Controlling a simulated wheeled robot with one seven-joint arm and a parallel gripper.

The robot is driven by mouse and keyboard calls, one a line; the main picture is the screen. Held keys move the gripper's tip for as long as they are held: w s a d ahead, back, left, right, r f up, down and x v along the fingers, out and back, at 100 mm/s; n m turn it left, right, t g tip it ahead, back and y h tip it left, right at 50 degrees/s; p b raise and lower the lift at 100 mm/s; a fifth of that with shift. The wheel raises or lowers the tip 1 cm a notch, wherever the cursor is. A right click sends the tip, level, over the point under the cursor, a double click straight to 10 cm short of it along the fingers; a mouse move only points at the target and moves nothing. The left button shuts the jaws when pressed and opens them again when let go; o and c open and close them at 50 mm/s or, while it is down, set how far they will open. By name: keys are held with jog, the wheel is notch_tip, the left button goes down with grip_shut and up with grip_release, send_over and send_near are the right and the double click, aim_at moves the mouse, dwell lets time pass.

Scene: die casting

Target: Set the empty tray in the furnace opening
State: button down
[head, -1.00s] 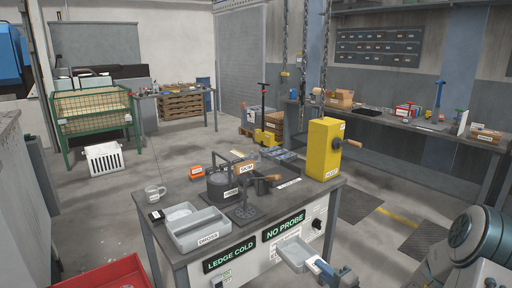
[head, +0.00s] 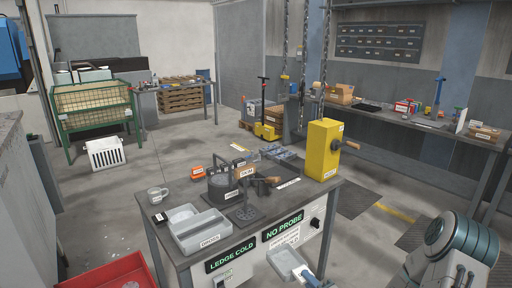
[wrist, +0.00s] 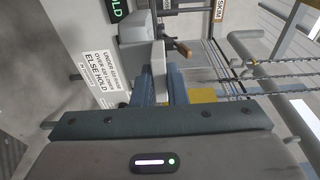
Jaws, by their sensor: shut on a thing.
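A small grey tray (head: 282,263) is in front of the bench's front panel, below the NO PROBE sign. No load shows in it. My gripper (head: 318,281) is shut on the tray's handle. In the wrist view the blue fingers (wrist: 164,87) close around the pale handle (wrist: 158,62), and the tray (wrist: 134,45) extends beyond them, partly cut off by its tilt.
A red bin (head: 115,275) stands at lower left. Chains hang behind the bench. Floor right of it is open.

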jog(key=d+b+v, duration=0.1)
jog(key=b+v, duration=0.1)
jog(key=v, duration=0.7)
jog(key=shift+w, duration=0.35)
jog(key=shift+r, duration=0.1)
